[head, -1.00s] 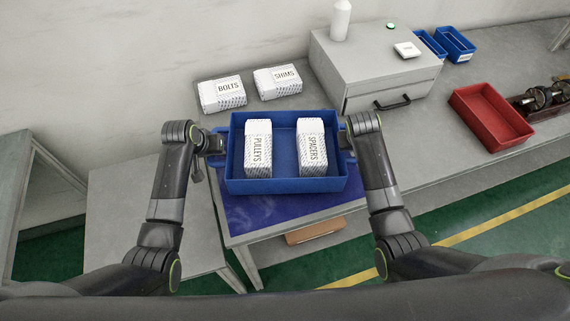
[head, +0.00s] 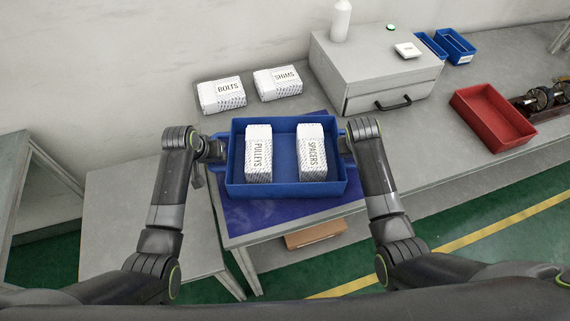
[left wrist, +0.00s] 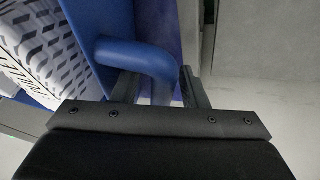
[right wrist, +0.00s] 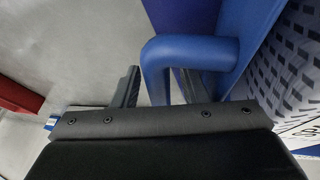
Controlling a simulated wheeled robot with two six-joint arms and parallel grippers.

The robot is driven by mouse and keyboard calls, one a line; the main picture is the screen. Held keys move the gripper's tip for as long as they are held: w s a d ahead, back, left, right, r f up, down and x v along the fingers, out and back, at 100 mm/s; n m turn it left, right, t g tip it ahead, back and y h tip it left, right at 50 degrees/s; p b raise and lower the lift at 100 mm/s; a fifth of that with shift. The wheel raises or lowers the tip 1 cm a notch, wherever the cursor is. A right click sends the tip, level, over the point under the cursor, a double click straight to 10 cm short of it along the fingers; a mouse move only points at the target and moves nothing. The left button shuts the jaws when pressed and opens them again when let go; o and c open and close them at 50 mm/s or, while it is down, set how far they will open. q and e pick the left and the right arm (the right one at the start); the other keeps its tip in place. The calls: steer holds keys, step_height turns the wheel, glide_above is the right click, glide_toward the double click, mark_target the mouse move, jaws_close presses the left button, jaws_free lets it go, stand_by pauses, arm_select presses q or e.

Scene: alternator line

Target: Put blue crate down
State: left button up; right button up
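The blue crate (head: 288,190) is level over the dark blue mat (head: 285,212) at the near end of the bench. I cannot tell whether its bottom touches the mat. It holds two white boxes, PULLEYS (head: 258,155) and SPACERS (head: 312,155). My left gripper (head: 217,150) is at the left handle (left wrist: 155,62), with its fingers on both sides of the bar. My right gripper (head: 346,145) is likewise around the right handle (right wrist: 160,65). Both look shut on the handles.
BOLTS (head: 221,95) and SHIMS (head: 277,82) boxes stand behind the crate. A grey cabinet (head: 375,70) stands behind right. A red bin (head: 492,118) and small blue bins (head: 455,46) are farther right. A lower grey table (head: 130,220) is at left.

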arm_select(q)
steer(key=shift+w, duration=0.15)
arm_select(e)
steer(key=shift+w+f, duration=0.1)
steer(key=shift+w, duration=0.05)
arm_select(q)
steer(key=shift+r, duration=0.25)
steer(key=v, duration=1.1)
steer(key=shift+s, duration=0.3)
arm_select(e)
steer(key=v, duration=1.2)
steer(key=shift+a, duration=0.1)
arm_select(q)
steer(key=shift+a+r, duration=0.1)
steer(key=shift+r, duration=0.15)
step_height(320, 180, up, 8)
steer(key=p, duration=0.5)
arm_select(e)
steer(key=shift+r, duration=2.7)
